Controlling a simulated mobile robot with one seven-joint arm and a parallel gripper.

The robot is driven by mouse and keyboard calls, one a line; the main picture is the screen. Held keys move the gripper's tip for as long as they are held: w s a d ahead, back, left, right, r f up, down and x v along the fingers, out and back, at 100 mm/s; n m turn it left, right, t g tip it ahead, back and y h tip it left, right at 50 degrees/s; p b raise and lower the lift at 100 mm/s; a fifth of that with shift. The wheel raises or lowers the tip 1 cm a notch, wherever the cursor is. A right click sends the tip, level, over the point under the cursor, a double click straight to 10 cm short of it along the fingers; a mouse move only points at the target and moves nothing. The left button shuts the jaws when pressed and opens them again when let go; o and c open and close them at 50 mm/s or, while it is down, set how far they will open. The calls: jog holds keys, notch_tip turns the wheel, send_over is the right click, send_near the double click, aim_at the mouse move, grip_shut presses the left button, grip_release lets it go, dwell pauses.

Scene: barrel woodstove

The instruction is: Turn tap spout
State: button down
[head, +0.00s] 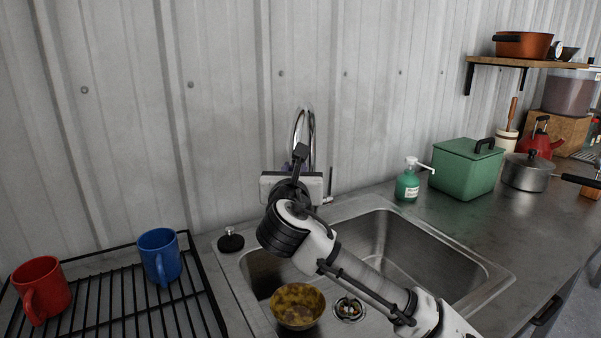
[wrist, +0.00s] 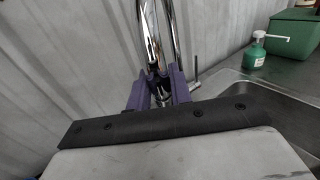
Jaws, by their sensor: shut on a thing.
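The tap spout (head: 311,128) is a tall chrome gooseneck behind the sink, against the wall. Its curved chrome tube (wrist: 147,30) rises from between my fingers in the wrist view. My gripper (wrist: 157,88) has purple fingers, one on each side of the chrome, and is shut on the spout. In the head view my wrist hides the lower tap and nearly all of the fingers. A thin tap lever (wrist: 194,78) stands just right of the fingers, apart from them.
The steel sink (head: 450,245) lies under my arm, with a brown-yellow bowl (head: 297,303) in it. A green soap bottle (head: 408,186) and green box (head: 466,168) stand to the right. A blue mug (head: 159,256) and red mug (head: 40,290) stand on the black rack (head: 115,308) at left.

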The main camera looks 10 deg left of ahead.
jog(key=c, duration=1.3)
grip_release()
jog(key=s+b, duration=0.1)
jog(key=s, duration=0.8)
jog(key=s+b, duration=0.1)
jog(key=s, duration=0.4)
jog(key=shift+d+b, duration=0.35)
jog(key=shift+d, duration=0.05)
jog(key=shift+f, duration=0.1)
